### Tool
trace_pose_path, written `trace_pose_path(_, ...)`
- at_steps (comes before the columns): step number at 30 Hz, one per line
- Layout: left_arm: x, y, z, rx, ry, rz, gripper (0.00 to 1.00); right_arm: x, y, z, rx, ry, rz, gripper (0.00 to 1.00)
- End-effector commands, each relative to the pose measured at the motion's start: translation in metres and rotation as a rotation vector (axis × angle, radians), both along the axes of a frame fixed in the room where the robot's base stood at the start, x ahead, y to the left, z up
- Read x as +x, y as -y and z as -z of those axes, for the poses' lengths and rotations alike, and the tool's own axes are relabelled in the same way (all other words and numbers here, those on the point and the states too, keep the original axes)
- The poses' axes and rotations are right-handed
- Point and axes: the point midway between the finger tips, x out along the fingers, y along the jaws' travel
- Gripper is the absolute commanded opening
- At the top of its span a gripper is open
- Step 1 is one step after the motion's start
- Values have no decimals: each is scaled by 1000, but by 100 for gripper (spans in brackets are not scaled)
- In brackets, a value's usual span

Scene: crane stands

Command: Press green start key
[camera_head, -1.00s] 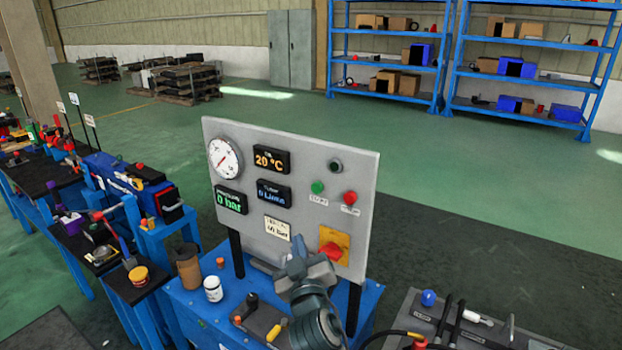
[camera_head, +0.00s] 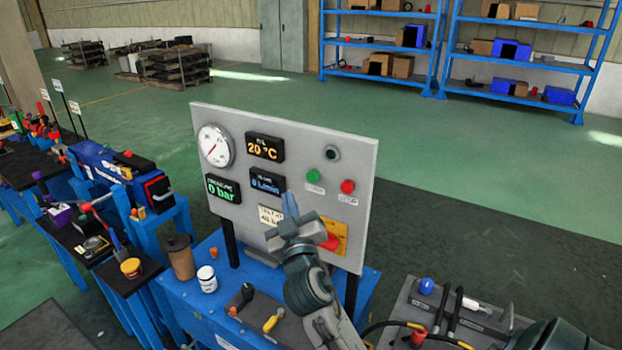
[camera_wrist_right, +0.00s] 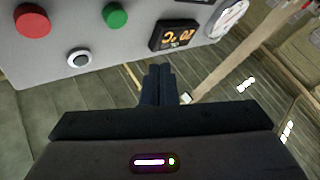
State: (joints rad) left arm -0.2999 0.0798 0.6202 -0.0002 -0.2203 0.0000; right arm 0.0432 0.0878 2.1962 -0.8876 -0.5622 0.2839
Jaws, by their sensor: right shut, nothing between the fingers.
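The green start key (camera_head: 313,176) is a round button on the upright grey panel (camera_head: 352,150), left of a red button (camera_head: 347,186) and below a dark round knob. In the wrist view the green key (camera_wrist_right: 115,16) sits at the top, with the red button (camera_wrist_right: 32,21) to its left. My right gripper (camera_head: 290,205) is shut and empty, fingertips pointing up in front of the panel, below and left of the green key and apart from it. Its closed fingers (camera_wrist_right: 158,84) show in the wrist view. My left gripper is not in view.
A red rotary switch on a yellow plate (camera_head: 335,238) is right beside my right gripper. A gauge (camera_head: 215,146) and displays fill the panel's left. A white jar (camera_head: 207,279) and brown container (camera_head: 180,257) stand on the blue table. A hose (camera_head: 400,323) lies at lower right.

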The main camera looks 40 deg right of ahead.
Motion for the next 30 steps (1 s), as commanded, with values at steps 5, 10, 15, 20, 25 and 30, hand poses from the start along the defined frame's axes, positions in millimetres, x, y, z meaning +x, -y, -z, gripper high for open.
trace_pose_path(5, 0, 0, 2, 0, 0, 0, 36, 10, 24, 0, -6, -1, 1, 0)
trace_pose_path(10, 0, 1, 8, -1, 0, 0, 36, 18, 44, 2, -4, 0, 1, 0)
trace_pose_path(15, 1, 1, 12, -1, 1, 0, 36, 23, 56, 0, -2, 0, 1, 0)
trace_pose_path(20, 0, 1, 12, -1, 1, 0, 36, 24, 59, 0, 1, 1, 1, 0)
trace_pose_path(25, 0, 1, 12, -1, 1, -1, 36, 24, 60, 0, 1, 0, 1, 0)
trace_pose_path(30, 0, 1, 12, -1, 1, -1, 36, 24, 59, 0, 1, 0, 1, 0)
